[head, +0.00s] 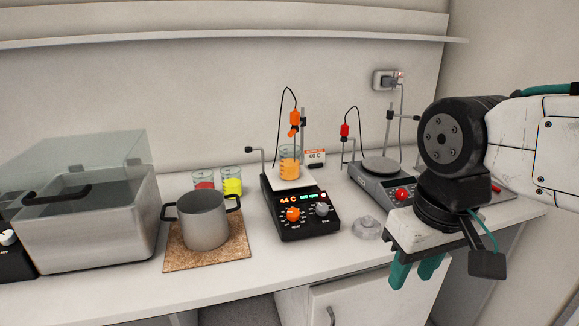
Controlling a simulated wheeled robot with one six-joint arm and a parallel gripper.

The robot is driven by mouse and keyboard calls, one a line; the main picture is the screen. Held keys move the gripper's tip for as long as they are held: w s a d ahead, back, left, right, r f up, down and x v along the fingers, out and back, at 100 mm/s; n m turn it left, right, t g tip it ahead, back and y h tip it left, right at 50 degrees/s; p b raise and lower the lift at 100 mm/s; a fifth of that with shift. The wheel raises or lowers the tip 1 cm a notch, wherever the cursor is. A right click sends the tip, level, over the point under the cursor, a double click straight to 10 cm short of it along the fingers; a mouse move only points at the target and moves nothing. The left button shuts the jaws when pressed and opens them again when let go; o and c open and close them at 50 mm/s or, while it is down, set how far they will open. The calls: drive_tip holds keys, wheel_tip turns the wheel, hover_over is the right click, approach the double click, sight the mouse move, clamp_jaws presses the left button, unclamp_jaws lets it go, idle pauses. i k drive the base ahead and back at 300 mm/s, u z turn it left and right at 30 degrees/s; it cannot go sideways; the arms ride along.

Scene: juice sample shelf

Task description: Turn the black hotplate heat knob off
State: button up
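The black hotplate (310,228) stands mid-counter. Its red display reads about 44 C. The orange heat knob (293,214) is on the left of its front panel, and a grey stir knob (322,209) is on the right. The heat knob's exact pointer angle is too small to read. A beaker of orange liquid (289,168) stands on the plate, with an orange-topped probe above it. My gripper (412,276) hangs at the right, in front of the counter edge, well apart from the knob. Its teal fingers point down with a gap between them, empty.
A grey hotplate (374,183) with a red knob stands to the right, partly behind my arm. A clear glass dish (367,226) lies between the hotplates. A pot (203,219) on a cork mat (178,257) and a lidded bath (88,228) are left. Space before the black hotplate is clear.

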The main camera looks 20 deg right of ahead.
sight(292, 214)
drive_tip(key=k, duration=1.25)
drive_tip(key=z, duration=0.55)
drive_tip(key=i, duration=1.8)
drive_tip(key=u, duration=0.6)
